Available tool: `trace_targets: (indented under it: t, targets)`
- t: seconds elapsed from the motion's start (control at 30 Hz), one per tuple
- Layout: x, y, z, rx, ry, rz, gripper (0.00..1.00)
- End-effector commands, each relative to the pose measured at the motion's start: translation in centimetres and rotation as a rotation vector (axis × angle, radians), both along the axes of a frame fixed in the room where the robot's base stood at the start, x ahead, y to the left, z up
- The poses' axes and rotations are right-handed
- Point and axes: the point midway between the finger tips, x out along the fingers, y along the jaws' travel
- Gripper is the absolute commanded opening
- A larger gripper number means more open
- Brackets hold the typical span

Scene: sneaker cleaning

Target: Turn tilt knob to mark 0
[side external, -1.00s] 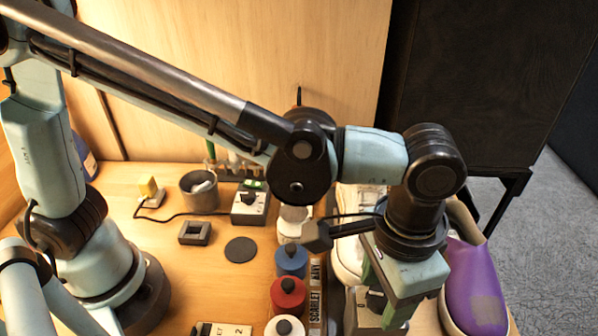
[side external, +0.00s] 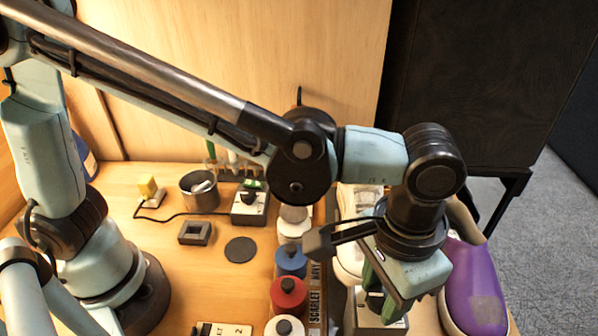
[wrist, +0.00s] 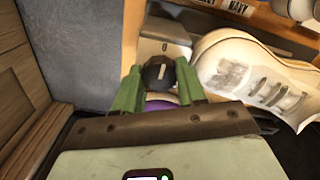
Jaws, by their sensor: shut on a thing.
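The tilt knob (wrist: 158,73) is a round black knob with a pale pointer line, on a light grey box (wrist: 160,40) seen in the wrist view. The line runs nearly up and down in that picture. I cannot read any marks around it. My gripper (wrist: 158,85) has its green fingers on both sides of the knob, shut on it. In the side view my gripper (side external: 375,298) points down over the grey box (side external: 396,324); the knob is hidden there by the fingers.
A white sneaker (wrist: 255,75) lies right beside the box in the wrist view. A purple object (side external: 473,287) stands right of my gripper.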

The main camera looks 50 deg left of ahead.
Motion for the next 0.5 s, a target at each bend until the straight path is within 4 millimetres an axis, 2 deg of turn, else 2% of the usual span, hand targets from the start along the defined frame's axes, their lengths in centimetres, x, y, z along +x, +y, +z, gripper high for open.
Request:
trace_targets:
  t: [0.17, 0.2, 0.27, 0.5]
  targets:
    - [-0.01, -0.02, 0.00, -0.001, 0.000, 0.004, 0.13]
    - [-0.01, -0.02, 0.00, -0.001, 0.000, 0.004, 0.44]
    - [-0.01, -0.02, 0.00, -0.001, 0.000, 0.003, 0.54]
    - [0.00, -0.01, 0.00, 0.000, 0.000, 0.002, 0.55]
